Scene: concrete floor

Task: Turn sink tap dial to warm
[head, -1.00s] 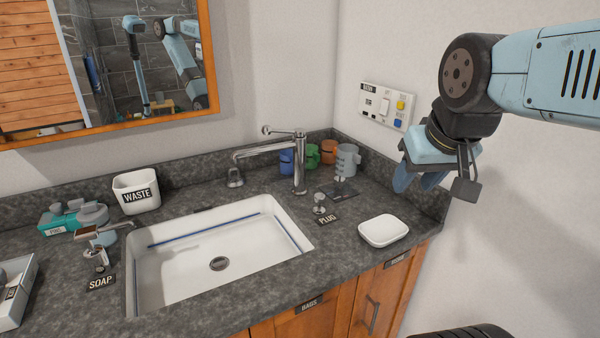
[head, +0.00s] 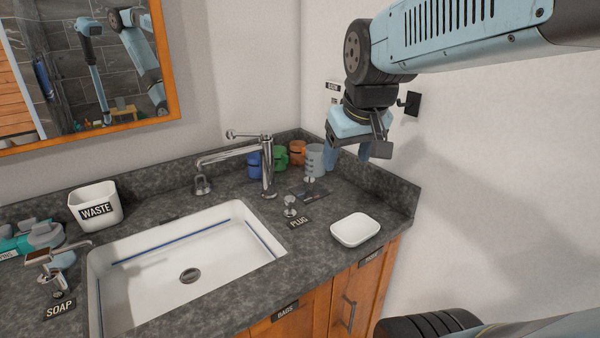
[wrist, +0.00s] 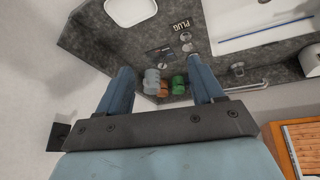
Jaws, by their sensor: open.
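The chrome sink tap (head: 267,165) stands behind the white sink basin (head: 185,262), with a lever on top and a spout to the left. A dark label plate (head: 309,193) lies on the counter right of the tap, with a small knob by it; its wording and setting are too small to read. My gripper (head: 347,152) is above the back right corner of the counter, open and empty, apart from the tap. In the wrist view, the tap (wrist: 237,69) is right of the fingers, and the label plate (wrist: 160,52) appears between and beyond them.
A chrome knob labelled PLUG (head: 290,207) and a white soap dish (head: 355,230) are nearer the front. A grey cup (head: 314,160) and blue, green and orange cups stand along the back wall. A WASTE bin (head: 95,206) is at left. My arm hides most of a wall panel.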

